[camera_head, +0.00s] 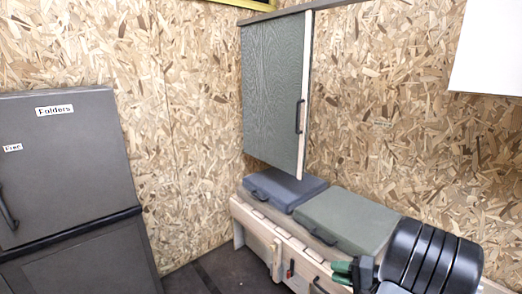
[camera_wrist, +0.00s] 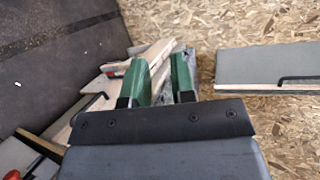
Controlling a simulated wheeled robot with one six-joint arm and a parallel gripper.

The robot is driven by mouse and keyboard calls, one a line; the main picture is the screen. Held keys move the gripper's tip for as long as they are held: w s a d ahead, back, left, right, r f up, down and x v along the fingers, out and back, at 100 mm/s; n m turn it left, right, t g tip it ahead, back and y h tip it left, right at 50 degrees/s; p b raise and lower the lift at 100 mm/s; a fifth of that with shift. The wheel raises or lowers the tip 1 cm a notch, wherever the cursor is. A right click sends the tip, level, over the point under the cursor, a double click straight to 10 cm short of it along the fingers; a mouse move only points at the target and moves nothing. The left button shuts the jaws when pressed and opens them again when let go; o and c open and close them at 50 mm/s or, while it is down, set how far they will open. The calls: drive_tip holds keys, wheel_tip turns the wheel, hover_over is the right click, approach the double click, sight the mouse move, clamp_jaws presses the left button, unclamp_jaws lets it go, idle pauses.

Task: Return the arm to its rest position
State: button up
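My gripper (camera_head: 343,272) is low at the right of the head view, with green fingers, in front of the wooden bench and the green case. My dark ribbed arm is bent behind it at the lower right. In the wrist view, the two green fingers of my gripper (camera_wrist: 162,78) stand apart with a gap between them. Nothing is held in the gap; wooden bench parts show behind it.
A wooden bench (camera_head: 256,232) carries a blue-grey case (camera_head: 287,188) and a green case (camera_head: 347,219). A grey-green door (camera_head: 273,95) with a black handle hangs above. A white cabinet (camera_head: 488,50) is upper right. Dark floor (camera_head: 215,272) lies between.

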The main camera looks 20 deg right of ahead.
drive_tip(key=s+a+r+n+g+h+p, duration=0.1)
drive_tip(key=a+r+n+g+h+p, duration=0.3)
drive_tip(key=a+r+p, duration=0.6)
drive_tip(key=s+a+r+n+g+h+p, duration=0.1)
drive_tip(key=a+r+n+g+h+p, duration=0.3)
drive_tip(key=a+r+n+p, duration=0.5)
drive_tip(key=a+r+h+p, duration=0.1)
drive_tip(key=a+r, duration=0.4)
drive_tip(key=r, duration=0.4)
drive_tip(key=shift+s+a+r, duration=0.25)
drive_tip(key=shift+s+r, duration=0.1)
